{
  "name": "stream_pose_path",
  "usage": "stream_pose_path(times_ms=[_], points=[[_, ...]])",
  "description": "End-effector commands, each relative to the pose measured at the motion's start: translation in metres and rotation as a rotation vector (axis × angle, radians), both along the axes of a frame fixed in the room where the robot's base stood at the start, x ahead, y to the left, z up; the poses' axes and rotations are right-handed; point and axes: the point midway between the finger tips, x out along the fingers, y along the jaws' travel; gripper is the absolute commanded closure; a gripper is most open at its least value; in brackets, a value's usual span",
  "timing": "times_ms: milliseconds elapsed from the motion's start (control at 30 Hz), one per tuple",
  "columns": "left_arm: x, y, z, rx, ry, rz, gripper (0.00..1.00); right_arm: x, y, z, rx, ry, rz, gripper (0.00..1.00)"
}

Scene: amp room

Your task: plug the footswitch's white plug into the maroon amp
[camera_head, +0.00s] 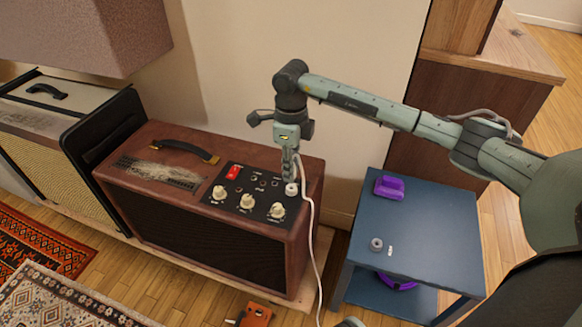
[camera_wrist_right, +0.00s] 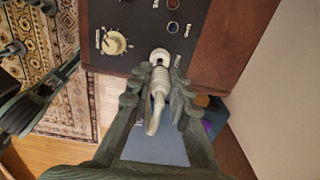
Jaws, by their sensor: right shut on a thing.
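The maroon amp (camera_head: 200,228) stands on a low board, with a black control panel (camera_head: 262,183) on top. My right gripper (camera_head: 290,172) is above the panel's right end, pointing down, shut on the white plug (camera_wrist_right: 157,85). A white ring-shaped socket (camera_wrist_right: 160,57) is at the panel's edge, right at the plug's front end; it also shows in the head view (camera_head: 291,189). I cannot tell whether the plug's tip is inside it. A white cable (camera_head: 312,235) hangs from the plug over the amp's right front edge to the floor.
A blue side table (camera_head: 435,235) at the right holds a purple object (camera_head: 389,187) and a small grey ring (camera_head: 376,244). An orange box (camera_head: 257,315) lies on the floor in front. A cream amp (camera_head: 60,100) stands at the left. The wall is close behind.

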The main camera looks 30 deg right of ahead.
Motion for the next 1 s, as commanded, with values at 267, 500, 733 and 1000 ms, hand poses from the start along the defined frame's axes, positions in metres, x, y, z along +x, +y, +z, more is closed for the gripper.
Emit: stream_pose_path(times_ms=[267, 500, 733, 1000], points=[[-0.001, -0.001, -0.001, 0.000, 0.004, -0.002, 0.00, 0.000, 0.000, -0.001, 0.001, -0.001, 0.000, 1.00], [-0.001, 0.000, -0.004, 0.000, 0.002, -0.002, 0.00, 0.000, 0.000, -0.004, 0.000, 0.000, 0.000, 1.00], [0.000, 0.000, -0.006, 0.000, 0.001, -0.001, 0.00, 0.000, 0.000, -0.007, 0.001, -0.001, 0.000, 1.00], [0.000, 0.000, -0.009, 0.000, 0.001, -0.001, 0.00, 0.000, 0.000, -0.011, 0.001, -0.001, -0.001, 1.00]])
